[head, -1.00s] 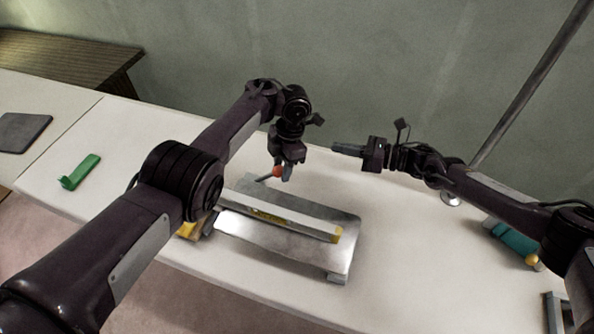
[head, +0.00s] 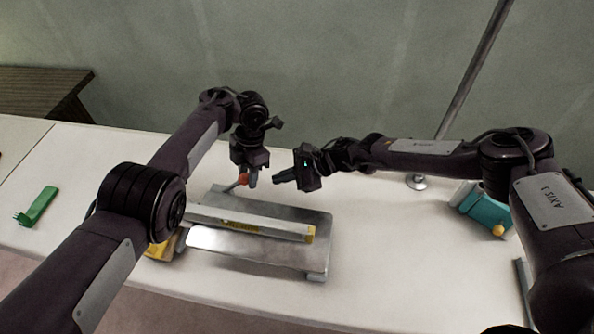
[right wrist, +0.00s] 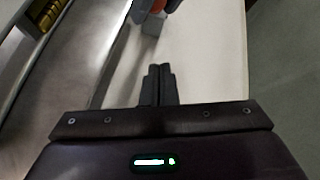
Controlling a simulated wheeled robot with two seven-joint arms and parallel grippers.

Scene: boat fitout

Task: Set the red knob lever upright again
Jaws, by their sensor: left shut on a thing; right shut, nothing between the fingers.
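The red knob lever (head: 243,178) stands at the back of a grey metal plate fixture (head: 318,245). Its thin shaft (head: 231,186) leans up to the right toward the knob. My left gripper (head: 247,183) is shut on the red knob, and its fingers partly hide it. My right gripper (head: 276,178) is shut and empty, just right of the left gripper and apart from it. In the right wrist view, the closed right fingertips (right wrist: 158,72) point toward the red knob (right wrist: 158,5), which is cut off at the top edge.
A green piece (head: 37,205) lies at the table's left. A teal part with a yellow knob (head: 485,212) stands at the right. The white tabletop (head: 400,260) between is clear.

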